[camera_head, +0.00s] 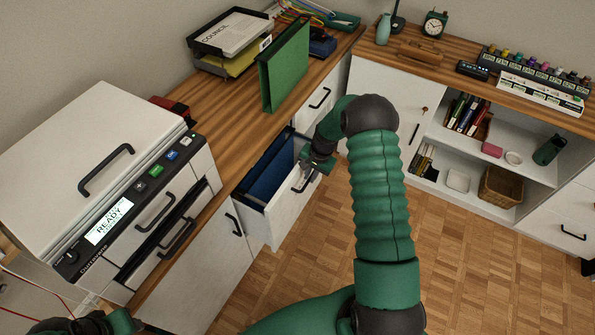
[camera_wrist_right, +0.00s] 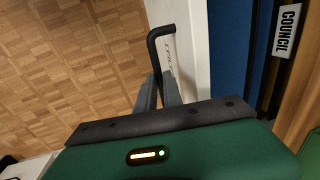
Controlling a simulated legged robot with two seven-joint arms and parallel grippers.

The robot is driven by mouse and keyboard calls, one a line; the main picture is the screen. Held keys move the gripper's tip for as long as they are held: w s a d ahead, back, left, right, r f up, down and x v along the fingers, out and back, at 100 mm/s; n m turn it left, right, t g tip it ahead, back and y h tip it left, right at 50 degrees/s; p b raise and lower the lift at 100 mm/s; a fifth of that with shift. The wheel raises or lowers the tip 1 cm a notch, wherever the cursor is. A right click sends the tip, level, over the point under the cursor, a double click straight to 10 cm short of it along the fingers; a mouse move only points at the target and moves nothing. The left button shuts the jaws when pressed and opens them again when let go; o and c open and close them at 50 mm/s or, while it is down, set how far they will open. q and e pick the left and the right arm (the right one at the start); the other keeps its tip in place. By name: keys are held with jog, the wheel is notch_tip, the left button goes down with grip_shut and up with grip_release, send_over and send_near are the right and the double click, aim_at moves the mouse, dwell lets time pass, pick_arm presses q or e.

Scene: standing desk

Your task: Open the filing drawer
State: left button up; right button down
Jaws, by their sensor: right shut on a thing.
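The filing drawer (camera_head: 261,207) is a white drawer in the cabinet under the wooden counter. It stands pulled out, with blue hanging files (camera_head: 270,170) showing inside. My right gripper (camera_head: 308,178) is at the drawer's front face. In the right wrist view its fingers (camera_wrist_right: 160,92) are shut on the black drawer handle (camera_wrist_right: 152,60). The white drawer front and blue interior (camera_wrist_right: 229,50) show beside it. In the head view the handle is mostly hidden by the gripper. My left gripper (camera_head: 85,325) is only partly in view at the bottom left, and its fingers cannot be made out.
A printer (camera_head: 90,150) stands on the counter at left. A green binder (camera_head: 285,65) and paper trays (camera_head: 230,40) stand behind the drawer. White shelves (camera_head: 485,150) stand at right. The parquet floor (camera_head: 460,270) before the drawer is clear apart from my right arm.

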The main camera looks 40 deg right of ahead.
jog(key=s+d+p, duration=0.1)
jog(key=s+d, duration=0.3)
jog(key=s, duration=0.6)
jog(key=s+d+p, duration=0.2)
jog(key=s+d, duration=0.2)
jog(key=s, duration=0.5)
jog(key=shift+s+d, duration=0.35)
jog(key=shift+d, duration=0.05)
jog(key=shift+r, duration=0.1)
jog(key=c, duration=1.7)
grip_release()
jog(key=shift+o, duration=1.1)
notch_tip(320, 180, up, 16)
jog(key=s+d+p, duration=0.1)
jog(key=s+p, duration=0.1)
jog(key=s, duration=0.1)
jog(key=shift+d, duration=0.15)
